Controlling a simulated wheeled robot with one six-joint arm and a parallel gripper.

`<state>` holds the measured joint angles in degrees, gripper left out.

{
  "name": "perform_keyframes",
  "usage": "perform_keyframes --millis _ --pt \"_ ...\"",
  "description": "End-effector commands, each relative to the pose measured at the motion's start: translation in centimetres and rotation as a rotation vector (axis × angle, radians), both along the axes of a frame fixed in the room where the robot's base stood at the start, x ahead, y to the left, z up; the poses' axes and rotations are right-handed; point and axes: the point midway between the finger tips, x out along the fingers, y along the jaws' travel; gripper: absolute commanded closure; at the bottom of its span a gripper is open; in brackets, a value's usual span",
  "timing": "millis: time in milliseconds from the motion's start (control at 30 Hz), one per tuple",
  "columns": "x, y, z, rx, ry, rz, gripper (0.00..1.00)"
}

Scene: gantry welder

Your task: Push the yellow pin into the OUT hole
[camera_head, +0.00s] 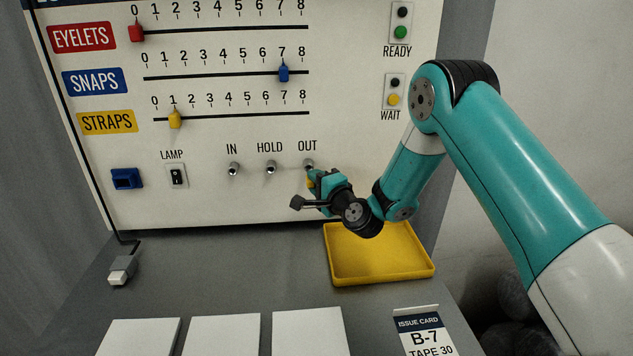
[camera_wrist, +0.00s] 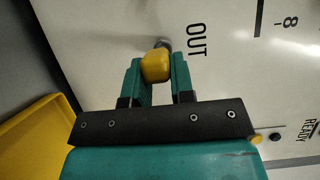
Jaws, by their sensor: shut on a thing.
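The yellow pin (camera_wrist: 156,66) is between the two teal fingers of my gripper (camera_wrist: 157,82), which is shut on it. In the wrist view the pin's far end meets the metal OUT hole (camera_wrist: 165,45), beside the OUT label; how deep it sits cannot be told. In the head view my gripper (camera_head: 312,181) is at the panel just below the OUT hole (camera_head: 308,163), and only a little yellow of the pin shows there. The IN hole (camera_head: 234,168) and HOLD hole (camera_head: 271,167) are to the left, with no pin visible in them.
A yellow tray (camera_head: 384,280) lies on the bench below my arm. The panel (camera_head: 205,210) also carries sliders, a lamp switch (camera_head: 177,176) and a blue socket (camera_head: 126,179). The WAIT light (camera_head: 394,99) is yellow. White cards and an issue card (camera_head: 425,335) lie in front.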

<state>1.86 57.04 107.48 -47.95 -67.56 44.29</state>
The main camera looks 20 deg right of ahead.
Motion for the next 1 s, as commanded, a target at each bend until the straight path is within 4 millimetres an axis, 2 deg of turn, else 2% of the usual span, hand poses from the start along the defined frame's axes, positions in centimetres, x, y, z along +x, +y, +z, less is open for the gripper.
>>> perform_keyframes --millis 567,1000 --pt "-0.02 -0.17 0.08 0.0 -0.001 0.0 1.0" --pt "0.97 -0.35 0.19 0.0 -0.001 0.0 1.0"
